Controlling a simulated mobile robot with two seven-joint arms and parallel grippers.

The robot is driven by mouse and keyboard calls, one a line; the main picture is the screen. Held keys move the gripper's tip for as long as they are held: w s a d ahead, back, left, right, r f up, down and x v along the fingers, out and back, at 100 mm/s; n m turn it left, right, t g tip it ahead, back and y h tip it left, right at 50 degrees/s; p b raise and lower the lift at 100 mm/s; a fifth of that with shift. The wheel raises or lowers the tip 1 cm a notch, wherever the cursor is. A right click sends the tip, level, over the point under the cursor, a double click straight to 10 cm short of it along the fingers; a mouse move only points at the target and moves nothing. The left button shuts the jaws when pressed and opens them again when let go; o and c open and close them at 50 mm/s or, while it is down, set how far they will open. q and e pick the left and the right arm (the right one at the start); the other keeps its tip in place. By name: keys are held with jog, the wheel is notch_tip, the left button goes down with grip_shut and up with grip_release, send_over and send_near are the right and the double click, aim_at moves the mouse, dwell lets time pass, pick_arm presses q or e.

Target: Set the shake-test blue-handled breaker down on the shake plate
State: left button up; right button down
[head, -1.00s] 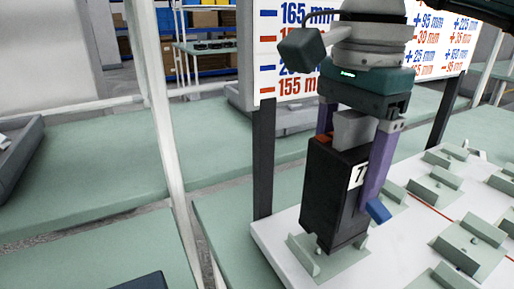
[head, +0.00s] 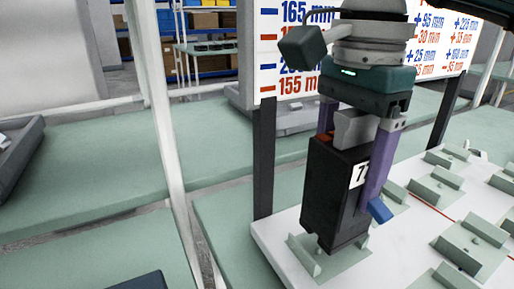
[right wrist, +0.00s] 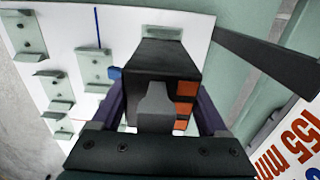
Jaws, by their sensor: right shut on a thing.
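The black breaker (head: 330,195) is upright in the head view, with a white number label, a grey block on top and a blue handle (head: 380,210) sticking out at its right side. My right gripper (head: 356,150) is shut on it, its purple fingers on either side. The breaker's lower end is at a pale green holder (head: 302,256) on the corner of the white shake plate (head: 385,262), between its raised brackets. I cannot tell whether it touches the holder's base. The right wrist view shows the breaker (right wrist: 150,60) between the fingers. My left gripper is not in view.
Several other green holders (head: 472,247) stand on the plate to the right. Dark posts (head: 263,160) carry a sign board (head: 285,45) with printed millimetre values behind the breaker. Green tables (head: 90,160) lie at left, with a thin white pole (head: 160,110) in front.

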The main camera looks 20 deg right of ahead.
pick_arm(q)
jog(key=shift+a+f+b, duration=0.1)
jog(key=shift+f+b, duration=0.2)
jog(key=shift+b, duration=0.7)
pick_arm(e)
jog(key=shift+s+a+f, duration=0.1)
jog(key=shift+s+f, duration=0.05)
jog(key=shift+f, duration=0.95)
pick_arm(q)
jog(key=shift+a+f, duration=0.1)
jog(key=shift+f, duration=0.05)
pick_arm(e)
jog(key=shift+s+a+f, duration=0.15)
jog(key=shift+s+f, duration=0.05)
jog(key=shift+f, duration=0.15)
jog(key=shift+r, duration=0.15)
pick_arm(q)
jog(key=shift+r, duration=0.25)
pick_arm(e)
jog(key=shift+w+r, duration=0.25)
jog(key=shift+r, duration=0.35)
pick_arm(q)
jog(key=shift+p, duration=0.4)
pick_arm(e)
jog(key=shift+d+r, duration=0.2)
jog(key=shift+r, duration=0.15)
